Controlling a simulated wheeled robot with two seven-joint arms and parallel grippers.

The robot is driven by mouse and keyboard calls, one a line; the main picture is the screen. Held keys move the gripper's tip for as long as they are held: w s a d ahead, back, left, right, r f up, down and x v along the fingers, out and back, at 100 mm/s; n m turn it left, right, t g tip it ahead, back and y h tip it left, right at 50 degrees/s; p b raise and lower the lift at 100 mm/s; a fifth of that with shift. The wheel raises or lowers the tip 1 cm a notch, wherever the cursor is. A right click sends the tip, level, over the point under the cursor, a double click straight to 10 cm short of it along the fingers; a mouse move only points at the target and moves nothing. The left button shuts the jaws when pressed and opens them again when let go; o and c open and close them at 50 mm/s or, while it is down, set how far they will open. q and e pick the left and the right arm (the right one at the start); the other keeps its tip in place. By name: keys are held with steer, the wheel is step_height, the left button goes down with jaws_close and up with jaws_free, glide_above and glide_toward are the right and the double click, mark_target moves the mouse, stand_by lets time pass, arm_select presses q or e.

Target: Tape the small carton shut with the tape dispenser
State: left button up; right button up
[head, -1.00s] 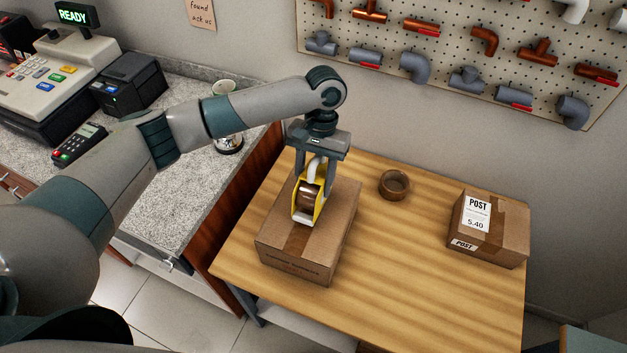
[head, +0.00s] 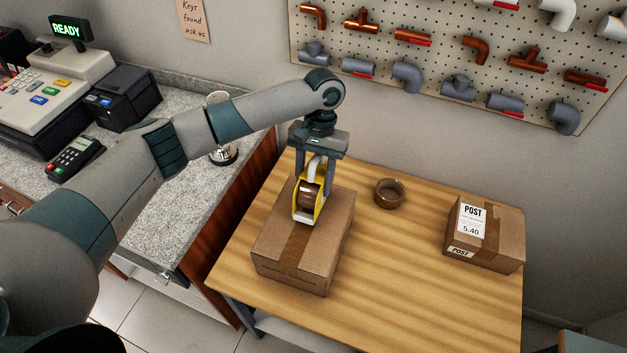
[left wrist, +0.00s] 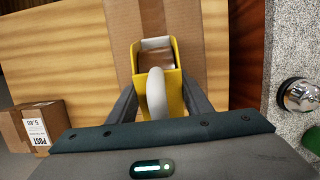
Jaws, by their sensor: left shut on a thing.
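The small carton (head: 325,247) sits on the wooden table, its top flaps closed, with a strip of brown tape running along the top seam toward the near edge. The yellow tape dispenser (head: 309,203) is over the far part of the carton top; I cannot tell whether it touches. My left gripper (head: 314,176) is shut on its pale handle. In the left wrist view the dispenser (left wrist: 172,90) sits between my fingers, with the carton (left wrist: 203,45) beyond it. My right gripper is not in view.
A brown tape roll (head: 389,193) lies right of the carton. A POST-labelled box (head: 497,240) stands at the table's right. The counter (head: 170,190) with a register (head: 55,85), card terminal (head: 75,158) and bell (head: 223,155) is at left. A pegboard of pipe fittings (head: 450,60) hangs behind.

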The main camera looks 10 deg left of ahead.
mark_target(318, 166)
arm_select(q)
steer(key=shift+w, duration=0.1)
steer(key=shift+w+d, duration=0.15)
steer(key=shift+w, duration=0.55)
steer(key=shift+w+d, duration=0.1)
steer(key=shift+w, duration=0.6)
steer(key=shift+r, duration=0.1)
steer(key=shift+r, duration=3.95)
